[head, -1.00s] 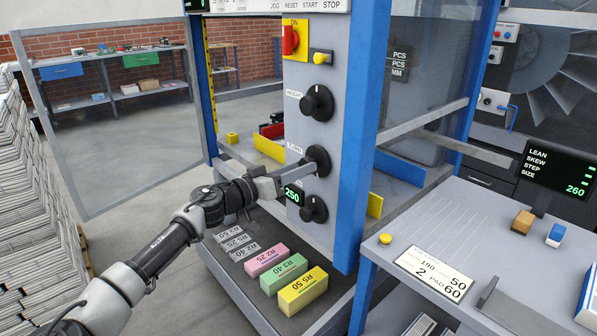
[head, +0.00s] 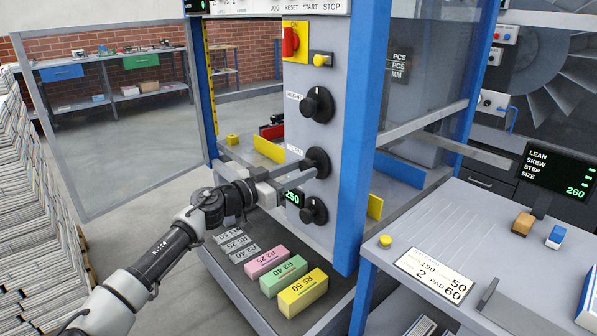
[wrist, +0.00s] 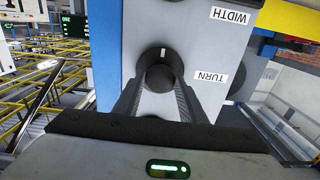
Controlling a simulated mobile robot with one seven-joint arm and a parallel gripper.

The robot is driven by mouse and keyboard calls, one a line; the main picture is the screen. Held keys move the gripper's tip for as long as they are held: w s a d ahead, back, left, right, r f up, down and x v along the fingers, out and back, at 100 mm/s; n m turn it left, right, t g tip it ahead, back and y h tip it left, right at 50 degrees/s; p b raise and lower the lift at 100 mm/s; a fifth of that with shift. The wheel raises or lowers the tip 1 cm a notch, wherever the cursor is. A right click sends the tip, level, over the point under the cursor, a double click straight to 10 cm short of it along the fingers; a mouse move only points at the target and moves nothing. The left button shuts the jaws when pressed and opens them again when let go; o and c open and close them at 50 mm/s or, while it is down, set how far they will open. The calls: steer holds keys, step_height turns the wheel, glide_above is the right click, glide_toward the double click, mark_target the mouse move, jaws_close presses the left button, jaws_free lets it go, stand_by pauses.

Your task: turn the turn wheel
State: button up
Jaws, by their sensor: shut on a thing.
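The turn wheel (head: 320,158) is the black middle knob on the grey control panel, beside the TURN label (head: 295,150). In the wrist view the knob (wrist: 160,78) sits between my two fingers, with a white mark at its rim pointing to the top of the picture. My gripper (head: 310,170) reaches in from the left and is shut on this knob. In the wrist view my gripper (wrist: 160,90) has one finger on each side of it. The fingers hide part of the knob in the head view.
A blue post (head: 361,140) stands right of the panel. Pink, green and yellow blocks (head: 303,292) lie on the shelf below.

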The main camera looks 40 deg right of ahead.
steer(key=o, duration=1.1)
steer(key=shift+c, duration=0.2)
steer(key=shift+a, duration=0.1)
steer(key=s+a+p, duration=0.1)
steer(key=a+p, duration=0.1)
steer(key=a, duration=1.5)
steer(key=shift+s, duration=0.2)
